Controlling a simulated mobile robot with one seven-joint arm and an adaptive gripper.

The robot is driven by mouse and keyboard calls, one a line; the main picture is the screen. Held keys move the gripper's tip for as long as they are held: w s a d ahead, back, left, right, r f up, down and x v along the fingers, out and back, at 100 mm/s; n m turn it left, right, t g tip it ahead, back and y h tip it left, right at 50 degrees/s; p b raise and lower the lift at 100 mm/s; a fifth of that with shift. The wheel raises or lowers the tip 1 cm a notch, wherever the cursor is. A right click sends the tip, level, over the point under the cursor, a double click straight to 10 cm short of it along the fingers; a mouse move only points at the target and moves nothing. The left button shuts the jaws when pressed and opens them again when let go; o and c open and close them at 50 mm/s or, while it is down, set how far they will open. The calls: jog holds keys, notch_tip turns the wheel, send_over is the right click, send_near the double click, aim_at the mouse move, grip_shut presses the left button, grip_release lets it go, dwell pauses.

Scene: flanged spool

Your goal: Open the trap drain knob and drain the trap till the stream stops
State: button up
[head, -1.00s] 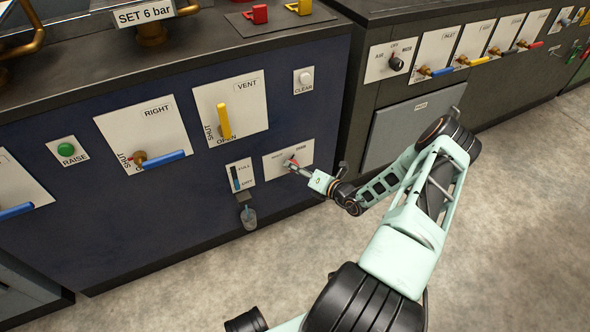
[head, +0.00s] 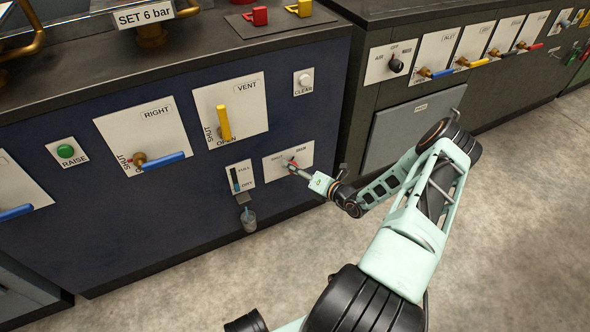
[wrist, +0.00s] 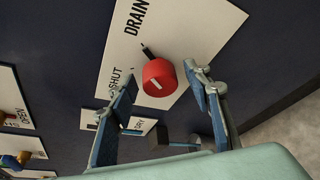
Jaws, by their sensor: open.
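The red drain knob (wrist: 160,84) is on a white plate (head: 275,173) low on the dark blue cabinet. It has a white mark on its face, and a dark pointer-like stub shows beside it. The plate reads DRAIN and SHUT in the wrist view. My gripper (wrist: 160,76) is open, with one finger on each side of the knob and visible gaps to it. In the head view my gripper (head: 300,172) is at the plate and partly covers the knob. A FULL/DRY gauge (head: 240,176) with a blue column is to the left. A small clear cup (head: 249,221) is below a spout (head: 243,198).
The VENT plate (head: 243,90) with its yellow lever and the RIGHT plate (head: 118,121) with its blue lever are above left. The CLEAR button (head: 304,79) is above. A second cabinet (head: 415,118) stands right. The floor (head: 180,290) in front is mostly open.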

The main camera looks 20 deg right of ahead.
jog(key=v, duration=1.2)
